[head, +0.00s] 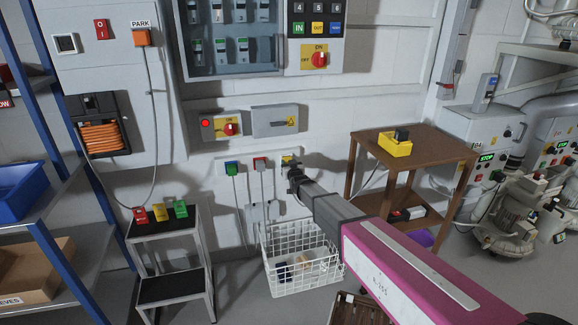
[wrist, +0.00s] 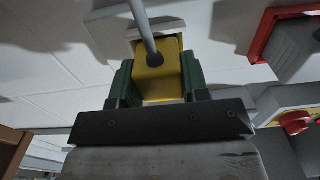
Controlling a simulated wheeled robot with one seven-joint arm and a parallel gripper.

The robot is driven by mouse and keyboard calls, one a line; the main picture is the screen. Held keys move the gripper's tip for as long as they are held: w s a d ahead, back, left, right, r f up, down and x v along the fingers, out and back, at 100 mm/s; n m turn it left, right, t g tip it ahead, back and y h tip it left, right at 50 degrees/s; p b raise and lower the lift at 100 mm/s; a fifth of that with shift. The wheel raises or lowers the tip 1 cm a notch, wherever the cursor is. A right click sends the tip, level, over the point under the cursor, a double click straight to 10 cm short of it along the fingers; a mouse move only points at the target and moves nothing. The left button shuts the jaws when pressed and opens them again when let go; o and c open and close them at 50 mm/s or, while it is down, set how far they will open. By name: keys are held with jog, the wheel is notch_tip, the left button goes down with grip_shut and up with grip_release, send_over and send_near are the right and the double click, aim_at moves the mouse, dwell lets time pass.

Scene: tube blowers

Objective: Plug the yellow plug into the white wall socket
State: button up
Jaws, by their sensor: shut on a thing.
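My gripper (head: 291,178) is at the back wall, at the right end of a row of small wall sockets. In the wrist view its two green fingers (wrist: 157,82) are shut on the sides of the yellow plug (wrist: 157,76). A grey cable leaves the plug. The yellow plug also shows as a small patch in the head view (head: 287,159). A pale socket plate (wrist: 164,27) shows close behind the plug, partly hidden by plug and cable. I cannot tell whether the plug is touching it or seated in it.
Left of my gripper are a red socket (head: 260,162) and a blue socket with a green plug (head: 232,168). A white wire basket (head: 300,270) stands below. A brown table (head: 440,148) with a yellow bin (head: 394,146) stands right; a black-topped step stand (head: 165,224) stands left.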

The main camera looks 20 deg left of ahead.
jog(key=shift+w+a, duration=0.1)
jog(key=shift+w, duration=0.05)
jog(key=o, duration=1.1)
